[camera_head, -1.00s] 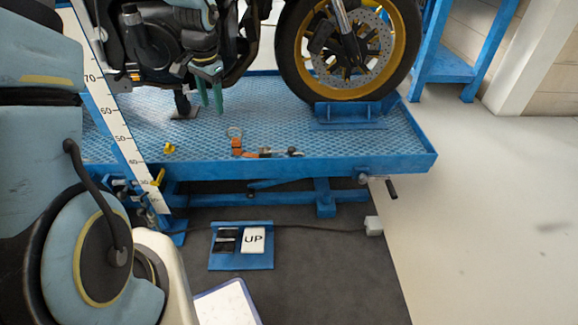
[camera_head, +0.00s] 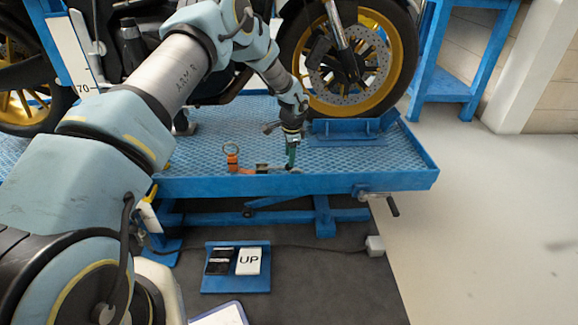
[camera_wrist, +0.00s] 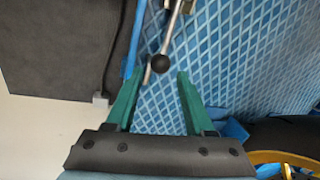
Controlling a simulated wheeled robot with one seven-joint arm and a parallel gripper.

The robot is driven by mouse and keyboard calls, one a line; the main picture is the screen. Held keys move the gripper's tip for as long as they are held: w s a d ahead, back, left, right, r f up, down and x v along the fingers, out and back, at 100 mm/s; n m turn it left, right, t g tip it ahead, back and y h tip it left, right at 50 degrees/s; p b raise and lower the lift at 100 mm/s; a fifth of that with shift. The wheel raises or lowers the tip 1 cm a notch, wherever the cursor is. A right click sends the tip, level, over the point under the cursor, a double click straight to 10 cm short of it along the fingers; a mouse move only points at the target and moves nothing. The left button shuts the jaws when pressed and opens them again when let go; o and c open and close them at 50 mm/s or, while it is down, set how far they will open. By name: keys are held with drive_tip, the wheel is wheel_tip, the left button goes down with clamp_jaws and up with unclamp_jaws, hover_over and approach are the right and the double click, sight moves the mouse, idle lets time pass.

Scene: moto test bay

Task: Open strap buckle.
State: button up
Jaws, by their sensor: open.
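The strap buckle (camera_head: 245,170), with orange parts and a metal lever, lies near the front edge of the blue lift platform in the head view. In the wrist view the lever (camera_wrist: 172,34) is a thin metal rod ending in a black ball knob (camera_wrist: 160,63). My gripper (camera_head: 291,164) points down at the buckle's right end. Its green fingers (camera_wrist: 160,70) are open, one on each side of the knob in the wrist view. I cannot tell whether they touch it. The buckle's body is outside the wrist view.
The lift platform (camera_head: 400,178) has a raised blue rim. A motorcycle wheel (camera_head: 383,75) stands behind my gripper in a blue wheel chock (camera_head: 345,132). A crank handle (camera_head: 392,206) juts from the platform's front right. An UP pedal (camera_head: 248,262) lies on the floor.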

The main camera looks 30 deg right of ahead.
drive_tip(key=f, duration=0.2)
drive_tip(key=w+f, duration=0.1)
drive_tip(key=f, duration=0.2)
drive_tip(key=shift+d+b, duration=0.1)
drive_tip(key=shift+b, duration=0.2)
clamp_jaws()
idle(1.1)
